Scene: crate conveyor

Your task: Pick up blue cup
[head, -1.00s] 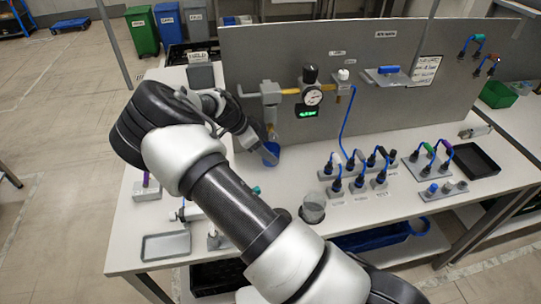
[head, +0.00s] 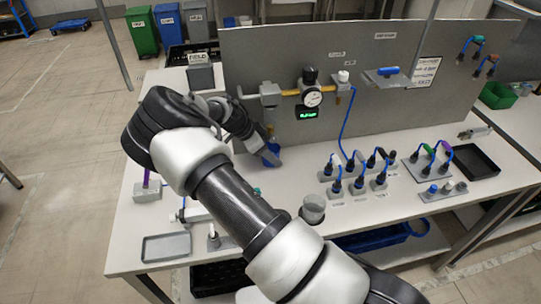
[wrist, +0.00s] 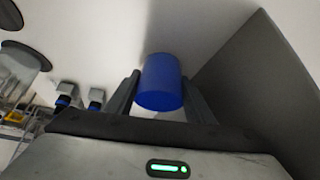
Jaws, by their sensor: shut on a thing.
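The blue cup (head: 271,154) is near the foot of the grey upright panel, at the left part of the workbench, partly hidden by my gripper. In the wrist view the blue cup (wrist: 161,82) sits between the two dark fingers. My gripper (wrist: 160,95) is shut on the cup, one finger on each side. In the head view my gripper (head: 268,152) is small and mostly hidden by its own arm. I cannot tell whether the cup touches the bench.
The grey panel (head: 400,110) rises close behind the cup, with a gauge (head: 313,98) and yellow pipe above. A grey tray (head: 166,247) lies at the front left.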

